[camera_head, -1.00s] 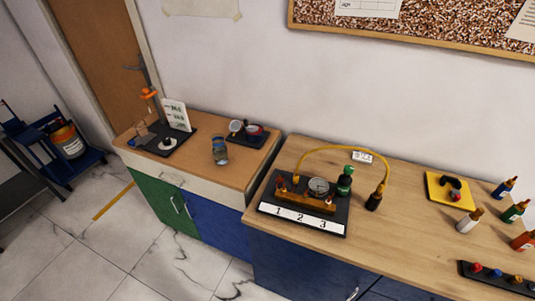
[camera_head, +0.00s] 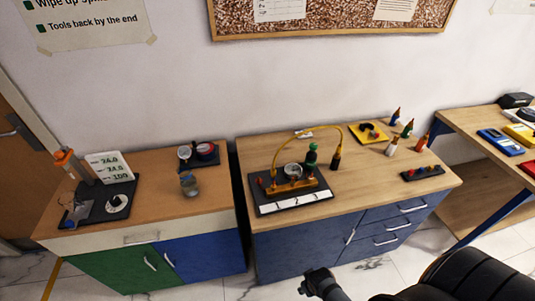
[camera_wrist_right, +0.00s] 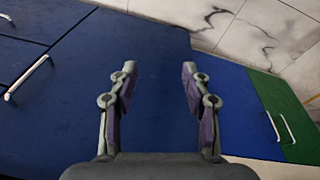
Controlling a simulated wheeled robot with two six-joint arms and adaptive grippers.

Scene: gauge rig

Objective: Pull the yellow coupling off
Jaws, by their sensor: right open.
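The gauge rig (camera_head: 260,208) is a dark base with a white strip marked 1, 2, 3 on the wooden bench. It carries a brass bar (camera_head: 290,187), a round gauge (camera_head: 292,170) and a dark green-topped fitting (camera_head: 310,160). A thin yellow hose (camera_head: 303,128) arcs from the rig's left side to a dark upright piece (camera_head: 336,161) on the right. A separate yellow coupling is too small to tell apart at the hose ends. In the right wrist view my right gripper (camera_wrist_right: 158,70) is open and empty, facing blue cabinet fronts. My left gripper is not in view.
The blue bench (camera_head: 300,242) has drawers with protruding handles. Small bottles (camera_head: 407,128), a yellow pad (camera_head: 358,130) and a dark rack (camera_head: 410,175) stand right of the rig. A lower cabinet (camera_head: 150,211) stands left across a narrow gap. Bare bench top lies around the rig.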

